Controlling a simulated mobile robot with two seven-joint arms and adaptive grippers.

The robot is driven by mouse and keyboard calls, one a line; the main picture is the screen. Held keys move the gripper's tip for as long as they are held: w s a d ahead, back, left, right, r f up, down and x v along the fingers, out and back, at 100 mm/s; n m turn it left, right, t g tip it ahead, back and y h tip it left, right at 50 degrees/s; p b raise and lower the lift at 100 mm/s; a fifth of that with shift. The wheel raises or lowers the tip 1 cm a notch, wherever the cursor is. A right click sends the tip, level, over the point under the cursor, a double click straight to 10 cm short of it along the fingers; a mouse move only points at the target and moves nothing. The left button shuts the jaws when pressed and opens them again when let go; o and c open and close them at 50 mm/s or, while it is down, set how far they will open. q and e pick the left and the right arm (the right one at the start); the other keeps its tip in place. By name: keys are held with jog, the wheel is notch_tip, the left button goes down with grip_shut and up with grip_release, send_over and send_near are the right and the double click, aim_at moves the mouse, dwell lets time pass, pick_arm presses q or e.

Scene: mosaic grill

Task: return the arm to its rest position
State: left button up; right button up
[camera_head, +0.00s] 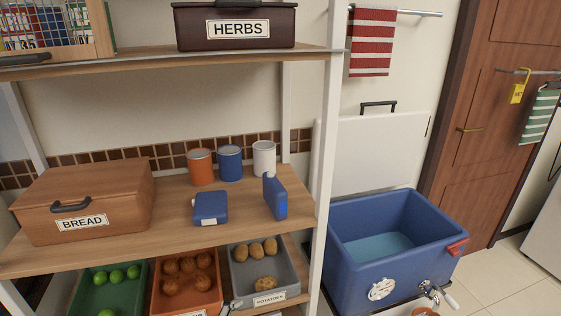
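Neither of my arms nor grippers shows in the head view. I cannot tell their pose or what they hold. The view takes in a wooden shelf unit (170,203) on the left and an open blue cooler (350,262) on the right.
The shelf holds a bread box (85,201), several cans, two small blue packages and, above, a herbs box (236,27). Produce bins stand below. The cooler's white lid (372,150) is raised, and a tap (432,290) sticks out in front. A wooden door (510,100) stands at right.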

pick_arm(q)
jog(key=s+a+f+n+t, duration=0.1)
jog(key=s+a+f+n, duration=0.9)
jog(key=f+n, duration=0.3)
jog(key=shift+s+f+n, duration=0.35)
jog(key=shift+s+n, duration=0.1)
jog(key=shift+n, duration=0.15)
